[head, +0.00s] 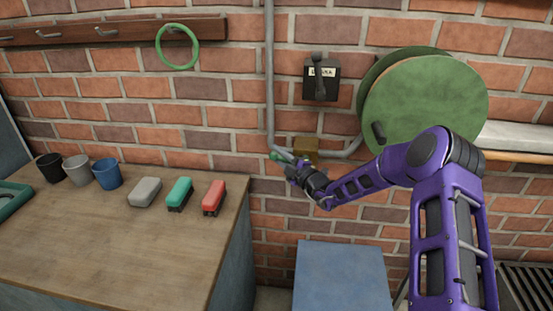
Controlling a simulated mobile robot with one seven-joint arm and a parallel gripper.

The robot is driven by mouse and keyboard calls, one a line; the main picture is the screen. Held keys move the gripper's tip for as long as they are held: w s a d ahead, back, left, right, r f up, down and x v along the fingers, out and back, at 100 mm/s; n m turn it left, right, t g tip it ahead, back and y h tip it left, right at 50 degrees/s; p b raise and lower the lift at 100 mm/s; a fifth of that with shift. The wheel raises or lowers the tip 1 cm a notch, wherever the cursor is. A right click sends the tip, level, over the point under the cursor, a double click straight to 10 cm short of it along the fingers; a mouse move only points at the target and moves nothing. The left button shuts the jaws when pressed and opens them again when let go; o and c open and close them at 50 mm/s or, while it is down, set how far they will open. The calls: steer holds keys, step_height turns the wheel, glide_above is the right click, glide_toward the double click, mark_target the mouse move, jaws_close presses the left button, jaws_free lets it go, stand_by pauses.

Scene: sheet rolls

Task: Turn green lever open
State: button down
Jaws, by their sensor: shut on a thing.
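The green lever (279,155) sits at the bottom of the grey wall pipe, beside a brass-coloured valve block (306,149). Only a short green stretch of the lever shows to the left of my gripper. My gripper (287,161) is at the lever and shut on it. The fingers are small in this view and partly hide the lever, so its exact angle is hard to tell.
A grey pipe (269,80) runs down the brick wall. A dark switch box (321,80) and a large green reel (428,105) are above. A wooden workbench (110,245) is at left, a blue surface (342,275) below.

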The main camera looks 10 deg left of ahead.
steer(key=d+r+m+t+h+b, duration=0.1)
steer(key=d+r+m+t, duration=0.4)
steer(key=m+t, duration=0.3)
steer(key=shift+r+m+t, duration=0.4)
steer(key=shift+m, duration=1.3)
steer(key=c, duration=0.8)
jaws_free()
steer(key=shift+o, duration=0.2)
steer(key=shift+s, duration=0.1)
steer(key=v, duration=1.7)
steer(key=shift+s, duration=0.25)
